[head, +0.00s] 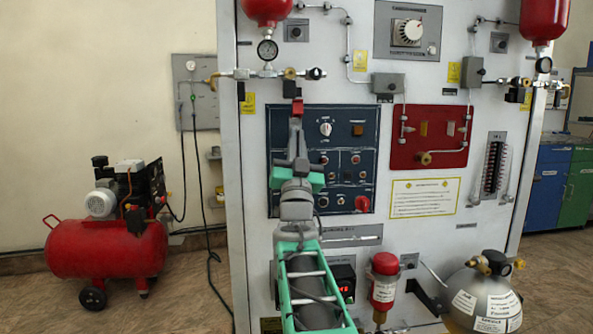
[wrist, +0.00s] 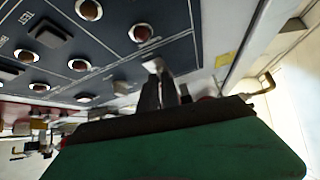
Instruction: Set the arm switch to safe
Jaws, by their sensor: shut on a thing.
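My gripper (head: 297,118) reaches up to the top left part of the dark blue control panel (head: 350,120) on the white cabinet. Its jaws are shut on a small part at the panel's upper left, which I take to be the arm switch (head: 298,106); a bit of red shows there at the fingertips. In the wrist view the fingers (wrist: 166,90) meet a small pale piece of the switch (wrist: 155,65) near the panel's edge. The fingers hide most of it, so its setting and label cannot be read.
The blue panel has several knobs and buttons, including a white dial (head: 325,129) and a red knob (head: 362,204). A red panel (head: 430,137) is to the right. A pressure gauge (head: 267,49) and piping hang above. A red compressor (head: 108,248) stands left on the floor.

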